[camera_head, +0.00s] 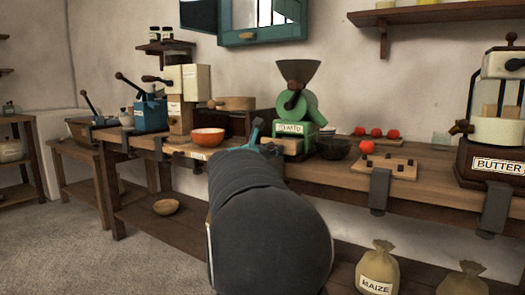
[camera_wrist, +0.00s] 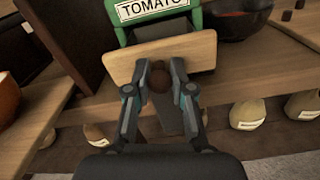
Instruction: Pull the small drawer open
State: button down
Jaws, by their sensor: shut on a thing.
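The small drawer has a light wooden front (camera_wrist: 198,50) and sits under the green mill labelled TOMATO (camera_wrist: 153,10). In the wrist view a dark strip shows between the front and the mill body, so the drawer appears to stand a little out. Its round dark knob (camera_wrist: 160,80) is between the fingertips of my gripper (camera_wrist: 160,82), which is shut on it. In the head view the green mill (camera_head: 306,106) stands on the bench, and my gripper (camera_head: 262,132) is at its front left. My arm hides part of the drawer there.
An orange bowl (camera_head: 207,136) stands left of the mill and a dark bowl (camera_head: 333,149) right of it. The wooden bench (camera_head: 420,190) runs below. A board with small pegs (camera_head: 385,165) and a butter churn (camera_head: 490,165) stand farther right. Sacks (camera_head: 377,270) sit beneath the bench.

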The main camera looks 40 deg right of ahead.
jog(key=c, duration=1)
grip_release()
jog(key=v, duration=1.2)
